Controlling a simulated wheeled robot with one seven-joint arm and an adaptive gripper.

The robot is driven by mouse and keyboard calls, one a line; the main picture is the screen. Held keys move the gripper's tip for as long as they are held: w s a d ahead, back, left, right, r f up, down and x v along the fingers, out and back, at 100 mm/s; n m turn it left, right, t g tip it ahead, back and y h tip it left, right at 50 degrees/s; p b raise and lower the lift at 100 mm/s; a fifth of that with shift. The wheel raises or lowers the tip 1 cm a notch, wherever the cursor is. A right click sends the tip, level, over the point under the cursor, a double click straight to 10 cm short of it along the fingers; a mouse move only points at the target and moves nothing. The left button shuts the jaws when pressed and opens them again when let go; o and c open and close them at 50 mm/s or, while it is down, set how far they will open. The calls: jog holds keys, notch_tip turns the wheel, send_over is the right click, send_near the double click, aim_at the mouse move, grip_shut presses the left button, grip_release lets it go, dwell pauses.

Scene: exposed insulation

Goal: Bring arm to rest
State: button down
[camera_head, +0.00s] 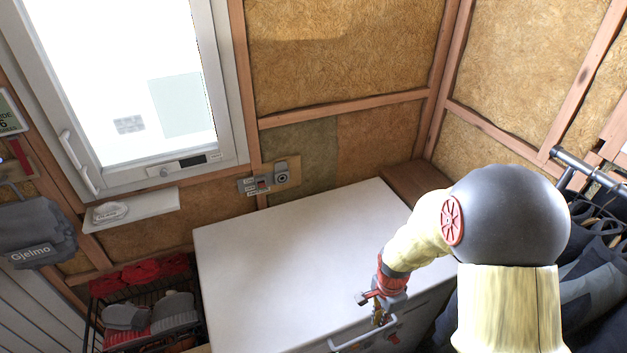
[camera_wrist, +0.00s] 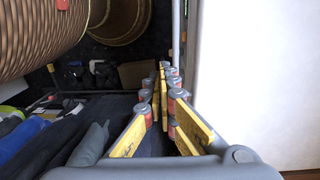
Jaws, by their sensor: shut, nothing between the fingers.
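My arm reaches down over the right front of a white chest (camera_head: 300,260), which looks like a chest freezer with a closed lid. My gripper (camera_head: 378,316) points downward by the chest's front edge, close to its bar handle (camera_head: 365,333). Whether it touches the handle cannot be told. In the wrist view my gripper (camera_wrist: 162,72) has its yellow and grey fingers drawn together at the tips, with nothing between them. The white chest (camera_wrist: 245,85) fills the right side of that view, beside the fingers.
Dark hanging clothes (camera_head: 597,285) crowd the right side; they also show lower left in the wrist view (camera_wrist: 65,145). A wicker basket (camera_wrist: 40,35) is at upper left there. A small shelf (camera_head: 130,212) sits below the window (camera_head: 120,80). A wire rack (camera_head: 140,320) stands left of the chest.

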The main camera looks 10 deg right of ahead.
jog(key=s+a+r+n+t+b, duration=0.3)
jog(key=r+n+b, duration=0.4)
jog(key=r, duration=0.3)
jog(key=s+a+r+n+t+b, duration=0.3)
jog(key=s+a+r+n+b, duration=0.3)
jog(key=r, duration=0.4)
jog(key=n+b, duration=0.1)
jog(key=n, duration=0.1)
jog(key=shift+s+n, duration=0.3)
jog(key=shift+n, duration=0.1)
jog(key=shift+a, duration=0.1)
dwell(0.5)
